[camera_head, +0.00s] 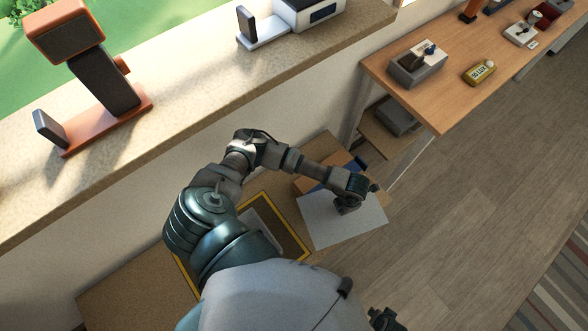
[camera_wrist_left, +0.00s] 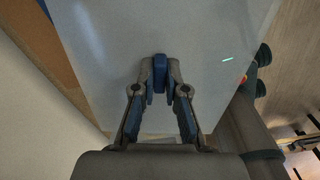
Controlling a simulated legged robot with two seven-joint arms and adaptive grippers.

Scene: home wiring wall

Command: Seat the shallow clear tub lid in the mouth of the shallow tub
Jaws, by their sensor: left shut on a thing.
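The lid (camera_head: 325,222) is a flat, pale grey sheet in the head view. It fills much of the left wrist view (camera_wrist_left: 180,35). My left gripper (camera_head: 345,206) is shut on it near its middle; its fingertips (camera_wrist_left: 160,72) are close together against the sheet, and the grip itself is hard to see. The lid appears above the low board, its right side over the floor. A pale grey shape (camera_head: 265,228), perhaps the tub, lies inside a yellow-edged frame, mostly hidden by my left arm. My right gripper (camera_head: 385,319) shows partly at the bottom edge; its jaws are unclear.
A brown box-like thing with a blue part (camera_head: 357,165) stands just behind the lid. A wooden table (camera_head: 445,110) with a grey box (camera_head: 418,66) is at the upper right. A stone-like ledge (camera_head: 190,70) runs along the left.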

